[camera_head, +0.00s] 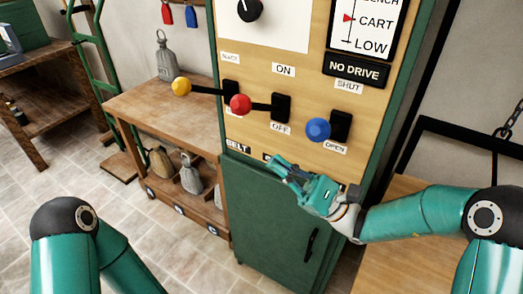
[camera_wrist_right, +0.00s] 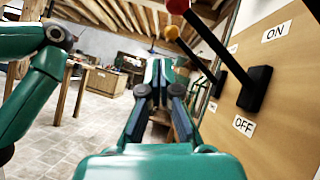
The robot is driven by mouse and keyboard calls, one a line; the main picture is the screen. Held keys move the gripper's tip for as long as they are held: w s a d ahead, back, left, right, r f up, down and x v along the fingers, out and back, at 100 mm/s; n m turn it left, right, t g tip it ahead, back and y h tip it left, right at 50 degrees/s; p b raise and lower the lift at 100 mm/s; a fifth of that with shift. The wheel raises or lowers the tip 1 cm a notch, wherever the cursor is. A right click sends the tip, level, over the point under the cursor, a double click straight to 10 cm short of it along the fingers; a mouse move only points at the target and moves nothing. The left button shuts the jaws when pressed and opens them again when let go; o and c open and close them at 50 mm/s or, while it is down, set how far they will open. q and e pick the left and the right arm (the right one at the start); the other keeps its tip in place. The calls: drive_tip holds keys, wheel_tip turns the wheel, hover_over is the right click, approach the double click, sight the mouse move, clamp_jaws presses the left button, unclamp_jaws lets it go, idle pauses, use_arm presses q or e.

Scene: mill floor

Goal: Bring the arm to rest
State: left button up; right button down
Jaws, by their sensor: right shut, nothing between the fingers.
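My right gripper (camera_head: 282,168) is in front of the lower edge of the wooden control panel (camera_head: 290,60), below the lever row. It is shut and empty; its closed fingers also show in the right wrist view (camera_wrist_right: 158,75). The red-knobbed lever (camera_head: 240,104) and yellow-knobbed lever (camera_head: 181,87) stick out to the left. The blue-knobbed lever (camera_head: 318,129) is by the OPEN label. The gripper appears apart from all of them. My left arm is at the lower left of the head view, but its gripper is out of frame.
A green cabinet (camera_head: 265,215) stands under the panel. A wooden bench (camera_head: 150,110) with a grey weight (camera_head: 166,57) is left of it, with more weights on its lower shelf. A wooden surface (camera_head: 400,262) lies at the lower right. Tiled floor is open at left.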

drive_tip(key=s+a+f+n+g+h, duration=0.15)
drive_tip(key=s+f+g+h, duration=0.35)
drive_tip(key=f, duration=0.5)
drive_tip(key=s+f+n+g+h, duration=0.2)
drive_tip(key=s+f, duration=0.4)
drive_tip(key=f, duration=0.4)
drive_tip(key=s+f+n+g+h, duration=0.1)
drive_tip(key=s+f+g+h, duration=0.4)
drive_tip(key=f, duration=0.4)
drive_tip(key=s+d+f+n+h, duration=0.3)
drive_tip(key=d+f, duration=0.1)
drive_tip(key=f, duration=0.2)
drive_tip(key=s+d+f+n+h, duration=0.2)
drive_tip(key=s+d+f+h, duration=0.15)
drive_tip(key=f, duration=0.25)
drive_tip(key=w+d+f+n+t+h, duration=0.2)
drive_tip(key=w+d+f+n+t, duration=0.1)
drive_tip(key=w+f+n+t, duration=0.15)
wheel_tip(320, 180, up, 13)
drive_tip(key=p, duration=1.3)
drive_tip(key=shift+s+a+r+n+t+p, duration=0.15)
drive_tip(key=shift+s+a+n+t+p, duration=0.1)
drive_tip(key=shift+s+n+t+p, duration=0.1)
